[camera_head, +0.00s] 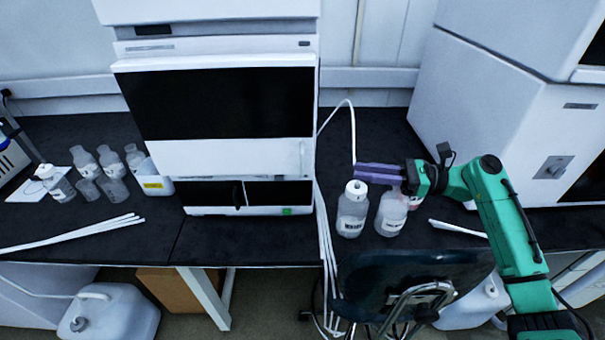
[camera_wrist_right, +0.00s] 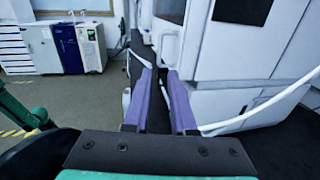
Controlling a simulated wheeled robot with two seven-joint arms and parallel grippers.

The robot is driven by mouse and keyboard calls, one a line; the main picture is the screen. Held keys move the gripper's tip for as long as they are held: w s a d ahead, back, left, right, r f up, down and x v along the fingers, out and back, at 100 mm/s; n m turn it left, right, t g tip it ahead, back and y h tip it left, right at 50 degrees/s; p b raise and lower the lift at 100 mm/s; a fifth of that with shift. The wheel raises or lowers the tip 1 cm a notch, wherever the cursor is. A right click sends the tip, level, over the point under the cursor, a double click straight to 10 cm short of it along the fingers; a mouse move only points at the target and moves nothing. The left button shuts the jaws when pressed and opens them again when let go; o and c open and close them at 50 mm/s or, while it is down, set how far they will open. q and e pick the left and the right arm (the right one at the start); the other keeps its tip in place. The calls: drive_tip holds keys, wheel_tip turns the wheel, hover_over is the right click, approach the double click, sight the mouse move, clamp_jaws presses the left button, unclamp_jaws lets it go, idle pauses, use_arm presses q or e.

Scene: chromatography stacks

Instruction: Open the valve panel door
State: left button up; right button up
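The instrument stack stands mid-bench in the head view. Its large front door (camera_head: 230,153), white with a black window, looks shut. A small pale handle-like shape (camera_head: 303,155) shows near its lower right corner. No label shows which panel is the valve panel door. My right gripper (camera_head: 358,173) is right of the stack, above the bottles, apart from the door, its purple fingers pointing left. In the right wrist view the fingers (camera_wrist_right: 159,72) have an empty gap between them. A white front with a handle-like part (camera_wrist_right: 168,44) shows beyond them. My left gripper is not in view.
Two bottles (camera_head: 352,212) (camera_head: 391,215) stand below my right gripper. White tubing (camera_head: 325,235) hangs along the stack's right side. A chair (camera_head: 405,275) stands at the bench front. Several bottles (camera_head: 110,162) stand at left. A large white instrument (camera_head: 480,110) is at right.

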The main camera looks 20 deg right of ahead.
drive_tip(key=p, duration=0.2)
approach(302, 172)
wheel_tip(302, 172, up, 2)
drive_tip(key=x, duration=0.3)
drive_tip(key=p+x, duration=0.1)
drive_tip(key=x, duration=0.2)
drive_tip(key=p+x, duration=0.1)
drive_tip(key=x, duration=0.2)
drive_tip(key=shift+w+a, duration=0.2)
drive_tip(key=shift+w, duration=0.25)
drive_tip(key=shift+a, duration=0.25)
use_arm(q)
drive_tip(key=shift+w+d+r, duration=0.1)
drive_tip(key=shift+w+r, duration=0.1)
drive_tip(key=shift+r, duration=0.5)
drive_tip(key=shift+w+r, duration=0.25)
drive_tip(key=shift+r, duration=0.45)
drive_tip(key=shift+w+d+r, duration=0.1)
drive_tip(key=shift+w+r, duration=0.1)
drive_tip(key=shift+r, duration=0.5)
use_arm(e)
clamp_jaws()
